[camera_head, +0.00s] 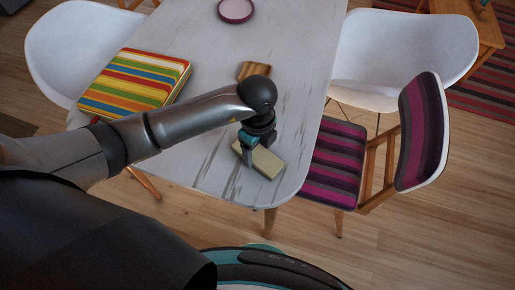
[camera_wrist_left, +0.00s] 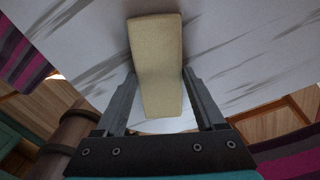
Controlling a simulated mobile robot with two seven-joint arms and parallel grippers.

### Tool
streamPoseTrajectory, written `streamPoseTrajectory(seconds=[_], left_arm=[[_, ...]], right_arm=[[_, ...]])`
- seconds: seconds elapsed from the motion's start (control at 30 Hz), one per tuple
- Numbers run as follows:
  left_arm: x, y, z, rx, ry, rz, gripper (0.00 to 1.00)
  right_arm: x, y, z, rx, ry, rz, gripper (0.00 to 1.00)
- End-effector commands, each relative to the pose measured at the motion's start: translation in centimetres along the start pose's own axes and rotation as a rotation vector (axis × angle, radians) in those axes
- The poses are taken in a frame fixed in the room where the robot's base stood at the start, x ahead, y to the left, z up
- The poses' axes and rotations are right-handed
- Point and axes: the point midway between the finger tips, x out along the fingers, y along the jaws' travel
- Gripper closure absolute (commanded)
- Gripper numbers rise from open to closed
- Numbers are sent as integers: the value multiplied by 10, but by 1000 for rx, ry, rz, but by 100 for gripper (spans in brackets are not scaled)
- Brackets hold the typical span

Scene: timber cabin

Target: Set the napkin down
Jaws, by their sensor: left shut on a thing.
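The napkin (camera_head: 266,161) is a pale yellow-beige folded block near the front end of the white table (camera_head: 205,160). My left gripper (camera_head: 248,159) points down over it, shut on it. In the left wrist view the napkin (camera_wrist_left: 158,65) lies between the two fingers (camera_wrist_left: 160,108) and extends beyond them over the marbled table top. I cannot tell whether its underside touches the table. My right gripper does not show in either view.
A wooden block (camera_head: 255,71) lies behind my left gripper. A pink plate (camera_head: 235,10) is at the far end. A striped cushion (camera_head: 137,80) is at the left. White chairs (camera_head: 405,50) and a striped-seat chair (camera_head: 335,160) stand around the table.

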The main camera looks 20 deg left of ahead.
Motion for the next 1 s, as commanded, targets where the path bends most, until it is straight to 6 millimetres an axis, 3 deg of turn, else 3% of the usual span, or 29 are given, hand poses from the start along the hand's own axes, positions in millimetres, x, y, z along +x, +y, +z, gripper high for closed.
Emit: streamPoseTrajectory(seconds=[0.17,0.2,0.43,0.77,1.0], left_arm=[[3,0,0,0,0,0,83],[3,0,0,0,0,0,28],[2,0,0,0,1,0,2],[-2,0,0,0,1,-1,0],[-44,-1,0,2,1,-5,0]], right_arm=[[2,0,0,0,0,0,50],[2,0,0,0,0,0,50],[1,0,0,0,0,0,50],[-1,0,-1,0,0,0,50],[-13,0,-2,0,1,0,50]])
